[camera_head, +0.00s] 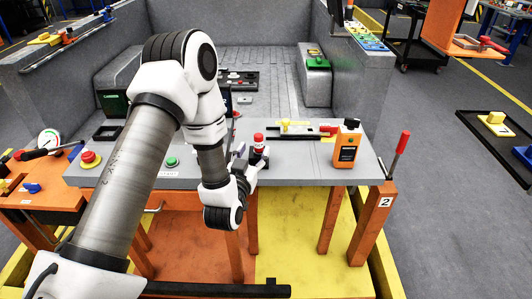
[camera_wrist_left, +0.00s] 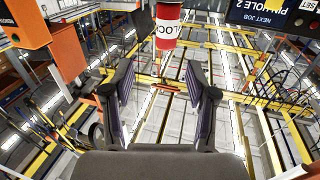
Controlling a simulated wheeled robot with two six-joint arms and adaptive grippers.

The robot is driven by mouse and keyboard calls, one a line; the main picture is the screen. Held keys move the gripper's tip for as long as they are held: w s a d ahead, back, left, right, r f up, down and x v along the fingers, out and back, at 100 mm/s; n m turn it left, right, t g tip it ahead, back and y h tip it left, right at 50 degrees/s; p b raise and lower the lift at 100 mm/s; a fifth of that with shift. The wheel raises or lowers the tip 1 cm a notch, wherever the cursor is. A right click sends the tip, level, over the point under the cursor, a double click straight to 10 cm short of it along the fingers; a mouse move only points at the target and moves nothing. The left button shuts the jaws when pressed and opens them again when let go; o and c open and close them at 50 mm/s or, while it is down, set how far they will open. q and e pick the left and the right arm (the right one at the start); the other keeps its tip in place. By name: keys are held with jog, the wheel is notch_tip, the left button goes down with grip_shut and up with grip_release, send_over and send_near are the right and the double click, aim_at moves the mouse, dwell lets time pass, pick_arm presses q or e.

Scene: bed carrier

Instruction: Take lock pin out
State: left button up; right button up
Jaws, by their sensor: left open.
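The lock pin (camera_head: 258,142) has a red and white top and stands upright in a dark fitting near the front edge of the grey bench (camera_head: 300,174). My left gripper (camera_head: 244,166) is just left of and below the pin top in the head view. In the wrist view my left gripper (camera_wrist_left: 162,80) has its two fingers spread, with nothing between the tips. The pin's lower part is partly hidden. My right gripper is not in view.
An orange device (camera_head: 347,145) with a dark knob stands right of the pin. A red-handled lever (camera_head: 402,142) rises from an orange post (camera_head: 373,222) marked 2. A red button (camera_head: 90,158) and a green button (camera_head: 171,162) sit leftward. A display (camera_wrist_left: 272,14) shows in the wrist view.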

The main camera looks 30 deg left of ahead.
aim_at(257, 138)
pick_arm(q)
jog(key=shift+w+a+p, duration=0.35)
jog(key=shift+w+a, duration=0.5)
jog(key=shift+w, duration=0.15)
jog(key=p+x, duration=0.1)
jog(key=x, duration=0.4)
jog(key=shift+w+d+p, duration=0.1)
jog(key=shift+d+p, duration=0.05)
jog(key=shift+p, duration=0.25)
jog(key=shift+w+f, duration=0.1)
jog(key=shift+f, duration=0.05)
jog(key=c, duration=0.7)
grip_shut()
